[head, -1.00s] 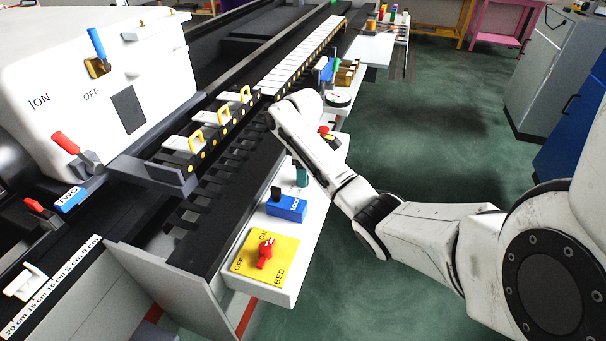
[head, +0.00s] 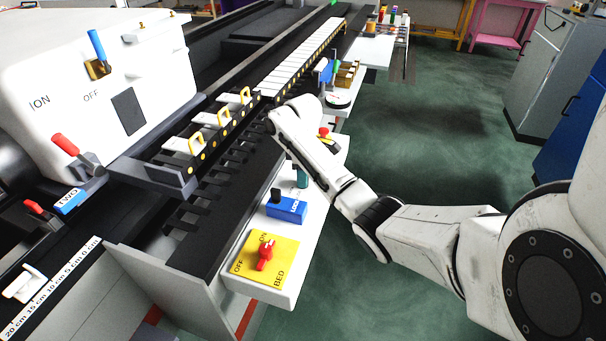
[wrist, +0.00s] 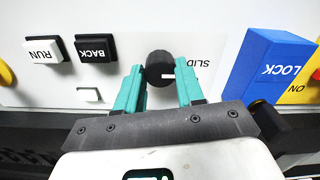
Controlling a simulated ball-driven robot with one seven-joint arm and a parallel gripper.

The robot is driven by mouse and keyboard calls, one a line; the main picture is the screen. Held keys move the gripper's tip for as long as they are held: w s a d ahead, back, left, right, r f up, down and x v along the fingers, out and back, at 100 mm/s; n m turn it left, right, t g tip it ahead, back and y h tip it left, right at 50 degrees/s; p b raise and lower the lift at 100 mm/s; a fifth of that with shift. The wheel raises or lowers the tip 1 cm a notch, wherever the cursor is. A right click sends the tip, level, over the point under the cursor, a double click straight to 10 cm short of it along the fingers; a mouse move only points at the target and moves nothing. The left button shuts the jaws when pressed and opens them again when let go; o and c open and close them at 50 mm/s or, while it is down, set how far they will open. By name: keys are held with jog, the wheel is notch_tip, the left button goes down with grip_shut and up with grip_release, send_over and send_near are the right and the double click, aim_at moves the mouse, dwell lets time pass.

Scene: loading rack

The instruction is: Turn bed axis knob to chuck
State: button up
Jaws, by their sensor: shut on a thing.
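A round black knob (wrist: 160,66) with a white pointer mark sits on the white panel (wrist: 215,25) in the wrist view. The mark points right, toward a partly cut-off printed label starting "SLID". My gripper (wrist: 160,78) is shut on this knob, with one teal finger on each side of it. In the head view only a bit of my gripper's teal finger (head: 302,177) shows below my arm; the knob is hidden there.
RUN (wrist: 43,49) and BACK (wrist: 96,48) buttons lie left of the knob in the wrist view. A blue LOCK block (wrist: 275,70) stands close on the right. The head view shows a yellow BED plate (head: 284,247) with a red switch (head: 265,254) on the near panel end.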

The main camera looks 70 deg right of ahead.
jog(key=shift+r+m+p, duration=0.1)
jog(key=shift+m+p, duration=0.2)
jog(key=shift+p, duration=0.5)
jog(key=m+p, duration=0.2)
jog(key=shift+r+m, duration=0.1)
jog(key=shift+m, duration=0.2)
jog(key=shift+m+p, duration=1.7)
jog(key=shift+m, duration=0.7)
jog(key=shift+f, duration=0.2)
jog(key=o, duration=1)
notch_tip(320, 180, up, 11)
jog(key=shift+f+b, duration=0.1)
jog(key=shift+b, duration=0.3)
